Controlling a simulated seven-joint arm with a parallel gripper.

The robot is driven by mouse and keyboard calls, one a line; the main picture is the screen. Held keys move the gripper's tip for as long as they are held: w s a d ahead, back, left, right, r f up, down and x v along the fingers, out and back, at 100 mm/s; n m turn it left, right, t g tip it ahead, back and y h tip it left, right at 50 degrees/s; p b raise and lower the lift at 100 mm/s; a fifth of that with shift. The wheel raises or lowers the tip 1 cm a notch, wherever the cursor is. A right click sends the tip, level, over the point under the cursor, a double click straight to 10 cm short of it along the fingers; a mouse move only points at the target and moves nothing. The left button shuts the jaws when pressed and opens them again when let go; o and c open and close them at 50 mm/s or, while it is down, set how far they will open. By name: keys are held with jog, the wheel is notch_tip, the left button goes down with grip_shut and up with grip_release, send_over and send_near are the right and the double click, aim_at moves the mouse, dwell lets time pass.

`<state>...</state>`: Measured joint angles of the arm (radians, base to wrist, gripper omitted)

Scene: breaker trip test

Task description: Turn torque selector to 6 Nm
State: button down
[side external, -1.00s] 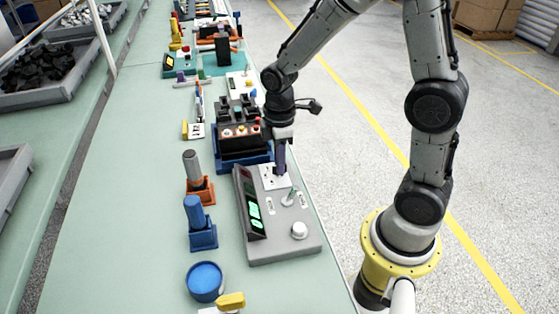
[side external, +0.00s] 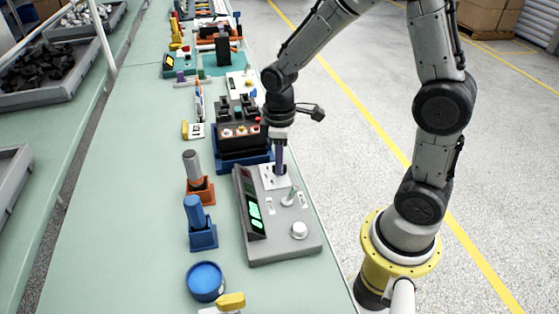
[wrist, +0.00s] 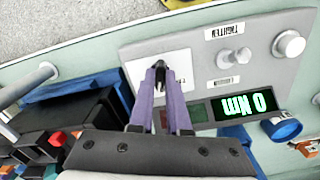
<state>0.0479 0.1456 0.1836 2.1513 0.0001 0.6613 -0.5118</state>
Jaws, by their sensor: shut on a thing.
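A grey control panel (side external: 262,240) sits at the bench's right edge. My gripper (side external: 279,172) reaches down, purple fingers together, onto its white dial plate (side external: 266,183). In the wrist view the gripper (wrist: 160,66) is shut over the white plate (wrist: 137,70). The torque selector is hidden between the fingertips, which close on it. The panel's green display (wrist: 240,104) appears upside down and reads 0 Nm. A toggle lever (wrist: 233,57) stands by a label that reads TIGHTEN, and a round white knob (wrist: 289,45) is farther along the panel.
A black box with several buttons (side external: 238,132) stands in a blue tray just behind the panel. Orange (side external: 200,190) and blue (side external: 202,238) holders with upright cylinders and a blue round container (side external: 205,281) are to the panel's left. The floor at right is open.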

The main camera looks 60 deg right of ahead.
jog(key=m, duration=0.5)
jog(key=shift+m, duration=0.3)
dwell(0.4)
jog(key=c, duration=0.9)
grip_release()
notch_tip(320, 180, up, 14)
jog(key=shift+f, duration=0.1)
